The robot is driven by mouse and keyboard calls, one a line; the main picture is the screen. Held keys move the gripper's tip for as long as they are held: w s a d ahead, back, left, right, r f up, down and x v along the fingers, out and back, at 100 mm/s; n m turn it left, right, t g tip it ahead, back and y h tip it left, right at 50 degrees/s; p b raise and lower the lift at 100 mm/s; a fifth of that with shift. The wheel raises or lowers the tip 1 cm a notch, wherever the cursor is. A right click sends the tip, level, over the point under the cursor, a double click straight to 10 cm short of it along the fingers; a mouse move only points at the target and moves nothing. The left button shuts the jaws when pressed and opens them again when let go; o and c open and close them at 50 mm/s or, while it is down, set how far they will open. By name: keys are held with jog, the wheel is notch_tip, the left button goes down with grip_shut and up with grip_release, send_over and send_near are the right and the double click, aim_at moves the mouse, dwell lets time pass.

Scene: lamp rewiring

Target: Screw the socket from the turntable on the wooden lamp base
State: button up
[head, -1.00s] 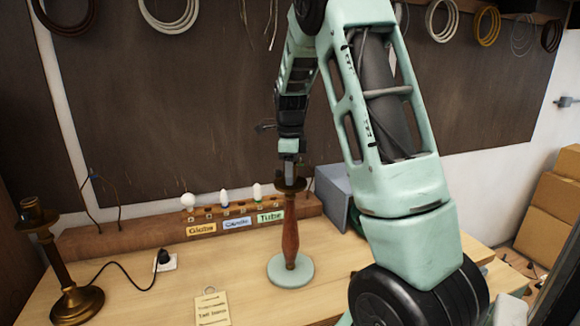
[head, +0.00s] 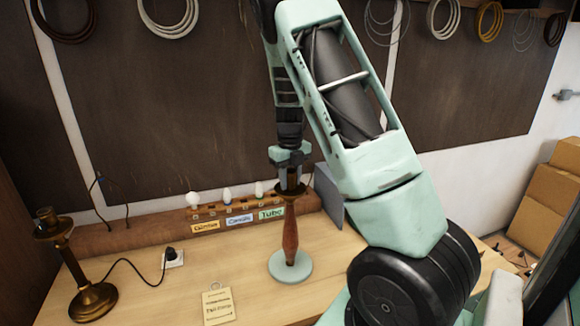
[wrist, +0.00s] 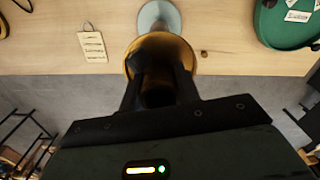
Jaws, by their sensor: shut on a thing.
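The wooden lamp base (head: 290,235) stands upright on the bench, with a red-brown stem, a pale green round foot and a brass cup on top. The cup (wrist: 186,62) also shows in the wrist view. My gripper (head: 291,184) points down right above the cup, its fingers shut on the dark socket (wrist: 157,92). The socket is mostly hidden between the fingers. I cannot tell whether its lower end touches or is threaded into the cup. A green round tray with labels (wrist: 270,28), possibly the turntable, is cut off at the wrist view's corner.
A bulb rack (head: 238,212) labelled Globe, Candle and Tube is behind the base. A paper tag (head: 217,305) lies in front. Cable coils hang on the back wall.

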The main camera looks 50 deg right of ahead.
jog(key=shift+m, duration=0.6)
jog(key=shift+r+m+p, duration=0.3)
jog(key=shift+m+p, duration=0.4)
jog(key=shift+p, duration=0.5)
jog(key=shift+f+m, duration=0.25)
jog(key=shift+m, duration=0.65)
jog(key=m, duration=0.4)
jog(key=shift+f+m, duration=0.1)
jog(key=shift+m, duration=0.3)
jog(key=o, duration=1.4)
